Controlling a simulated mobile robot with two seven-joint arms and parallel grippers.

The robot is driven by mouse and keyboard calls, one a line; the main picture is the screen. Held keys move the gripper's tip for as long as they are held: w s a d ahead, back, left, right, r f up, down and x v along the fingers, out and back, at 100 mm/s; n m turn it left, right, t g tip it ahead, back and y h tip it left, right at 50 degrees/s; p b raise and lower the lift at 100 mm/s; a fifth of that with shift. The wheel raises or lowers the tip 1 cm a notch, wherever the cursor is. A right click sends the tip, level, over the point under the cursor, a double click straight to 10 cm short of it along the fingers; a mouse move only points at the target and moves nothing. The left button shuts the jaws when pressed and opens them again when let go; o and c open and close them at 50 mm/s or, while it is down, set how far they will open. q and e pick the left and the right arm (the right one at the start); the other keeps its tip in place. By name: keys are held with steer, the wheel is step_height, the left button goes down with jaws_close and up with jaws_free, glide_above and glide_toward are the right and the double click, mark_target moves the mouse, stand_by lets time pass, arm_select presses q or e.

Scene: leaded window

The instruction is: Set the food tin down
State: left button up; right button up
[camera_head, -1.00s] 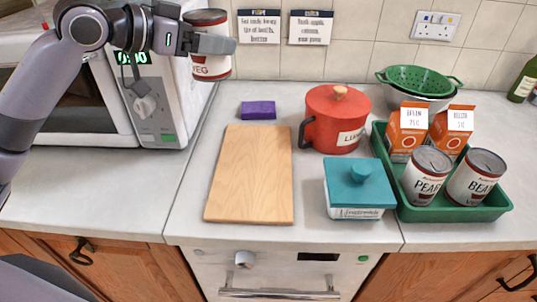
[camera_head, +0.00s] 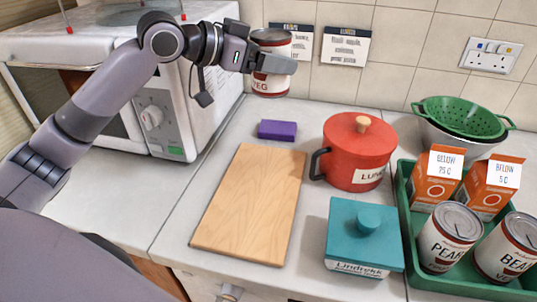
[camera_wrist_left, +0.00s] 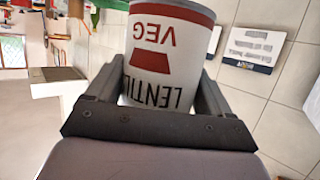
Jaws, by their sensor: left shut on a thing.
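The food tin (camera_head: 272,62) is white with dark red bands and a label ending in VEG. My left gripper (camera_head: 268,64) is shut on it and holds it upright in the air, in front of the tiled wall and right of the microwave. In the left wrist view the tin (camera_wrist_left: 165,50) sits between the two fingers, its label reading LENTIL and VEG upside down. My left gripper (camera_wrist_left: 155,95) hides part of its sides. My right gripper is not in view.
Below are a purple sponge (camera_head: 277,130), a bare wooden board (camera_head: 250,205), a red lidded pot (camera_head: 358,150) and a teal-lidded box (camera_head: 364,235). A green tray (camera_head: 408,225) at right holds cartons and two tins. A colander (camera_head: 462,115) stands behind. The microwave (camera_head: 180,110) is at left.

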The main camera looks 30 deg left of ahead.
arm_select(q)
step_height(320, 180, down, 18)
steer(key=shift+r, duration=0.2)
steer(key=shift+b, duration=0.3)
steer(key=shift+f, duration=0.2)
steer(key=o, duration=1.3)
steer(key=shift+r, duration=0.15)
steer(key=shift+s, duration=0.1)
